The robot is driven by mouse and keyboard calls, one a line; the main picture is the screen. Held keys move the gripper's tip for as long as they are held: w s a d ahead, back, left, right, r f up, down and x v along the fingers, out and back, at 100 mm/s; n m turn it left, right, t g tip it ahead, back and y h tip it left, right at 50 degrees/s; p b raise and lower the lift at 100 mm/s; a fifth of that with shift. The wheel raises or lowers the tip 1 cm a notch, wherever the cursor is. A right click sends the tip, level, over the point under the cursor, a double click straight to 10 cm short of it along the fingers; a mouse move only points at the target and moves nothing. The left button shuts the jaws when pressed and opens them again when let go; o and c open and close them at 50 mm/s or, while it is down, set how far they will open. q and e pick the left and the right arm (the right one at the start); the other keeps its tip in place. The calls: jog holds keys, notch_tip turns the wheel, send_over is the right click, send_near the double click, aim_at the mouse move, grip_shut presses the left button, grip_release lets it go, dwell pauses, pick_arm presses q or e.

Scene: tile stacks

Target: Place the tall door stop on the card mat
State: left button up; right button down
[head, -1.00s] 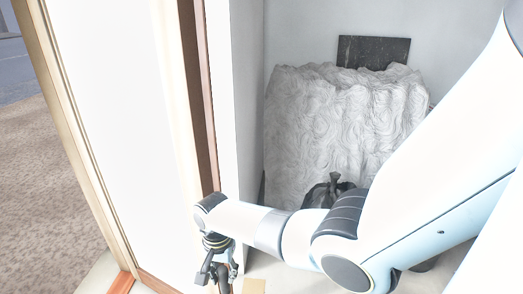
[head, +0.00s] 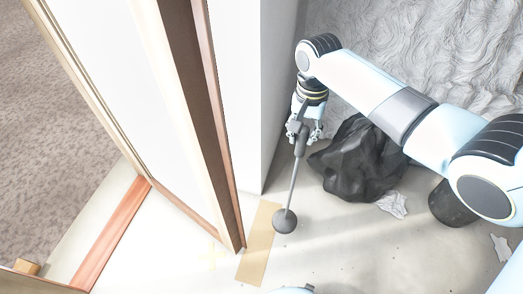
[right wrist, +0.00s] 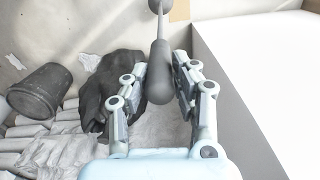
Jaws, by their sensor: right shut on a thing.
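The tall door stop (head: 292,185) is a thin grey rod with a dark round ball at its lower end and a thicker dark grip at the top. My right gripper (head: 303,132) is shut on its upper part, and the rod hangs slightly tilted. The right wrist view shows the grip of the door stop (right wrist: 159,72) between the two fingers (right wrist: 160,80). The card mat (head: 258,254) is a tan strip on the floor. The ball is at the strip's right edge in the head view; I cannot tell whether it touches the floor. My left gripper is not in view.
A white door (head: 180,120) with a wooden edge stands left of the strip. A black bag (head: 355,160) lies right of the gripper, with a dark bucket (right wrist: 40,90) and crumpled paper (head: 393,205) beyond.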

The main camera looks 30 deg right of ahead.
notch_tip(320, 180, up, 3)
jog(key=s+n+b, duration=0.1)
jog(key=s+b, duration=0.1)
pick_arm(q)
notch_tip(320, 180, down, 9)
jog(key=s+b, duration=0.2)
jog(key=b, duration=0.4)
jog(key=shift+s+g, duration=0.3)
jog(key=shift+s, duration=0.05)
pick_arm(e)
jog(key=w+a+f, duration=0.4)
jog(key=w+f, duration=0.6)
jog(key=shift+w+f, duration=0.3)
jog(key=shift+w, duration=0.05)
jog(key=shift+f+n, duration=0.1)
jog(key=shift+n, duration=0.2)
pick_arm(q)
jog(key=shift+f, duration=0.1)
pick_arm(e)
jog(key=c, duration=1.1)
grip_release()
jog(key=shift+s+f, duration=0.1)
jog(key=shift+s, duration=0.05)
jog(key=shift+o, duration=0.2)
